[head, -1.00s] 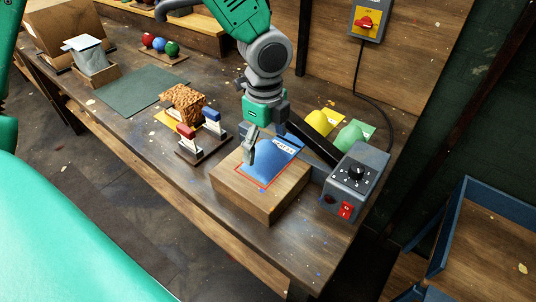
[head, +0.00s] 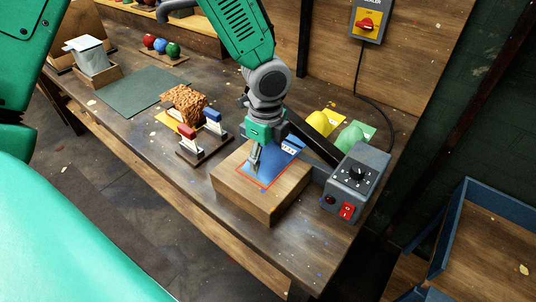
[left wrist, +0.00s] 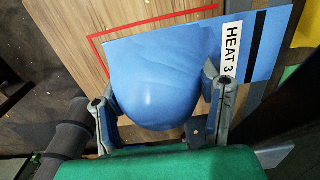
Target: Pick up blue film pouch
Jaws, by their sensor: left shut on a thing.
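The blue film pouch (head: 281,161) lies on a wooden block (head: 262,200) inside a red outline. In the left wrist view the pouch (left wrist: 155,70) has a rounded bulge and a white label reading "HEAT 3". My left gripper (head: 257,158) is down at the pouch and covers part of it in the head view. In the left wrist view its fingers (left wrist: 160,85) stand on either side of the bulge, shut on it. My right gripper is not in view.
A grey control box (head: 355,180) with a dial and red switch stands close right of the block. Yellow (head: 320,123) and green (head: 350,137) pouches lie behind. A small rack (head: 203,142) with red and blue-topped items stands left. A green mat (head: 125,92) is clear.

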